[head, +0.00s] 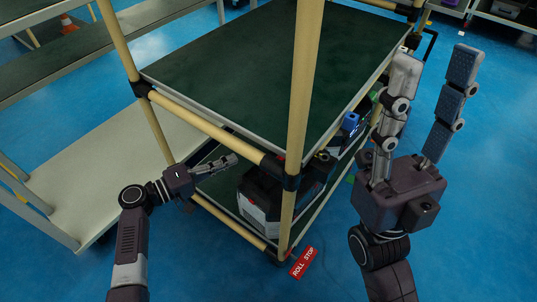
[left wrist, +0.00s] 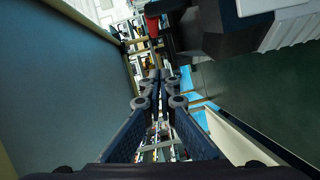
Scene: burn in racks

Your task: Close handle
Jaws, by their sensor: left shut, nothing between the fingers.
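I cannot clearly make out the handle in either view. A black and white machine (head: 258,204) sits on the lower green shelf of the rack, partly hidden by a tan post. Its dark body with a pale ribbed panel (left wrist: 295,25) seems to show at the top right of the left wrist view. My left gripper (head: 232,160) is shut and empty at the rack's near left side, below the top shelf and left of the machine. Its fingertips (left wrist: 158,76) meet in the left wrist view. My right gripper (head: 434,60) is open and empty, pointing up, right of the rack.
The rack has a bare green top shelf (head: 235,70) and tan posts (head: 303,85) with black joints. A blue object (head: 350,122) sits on its right side below the top. A red "ROLL STOP" tag (head: 302,263) is at its foot. A pale-shelved rack (head: 85,185) stands left.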

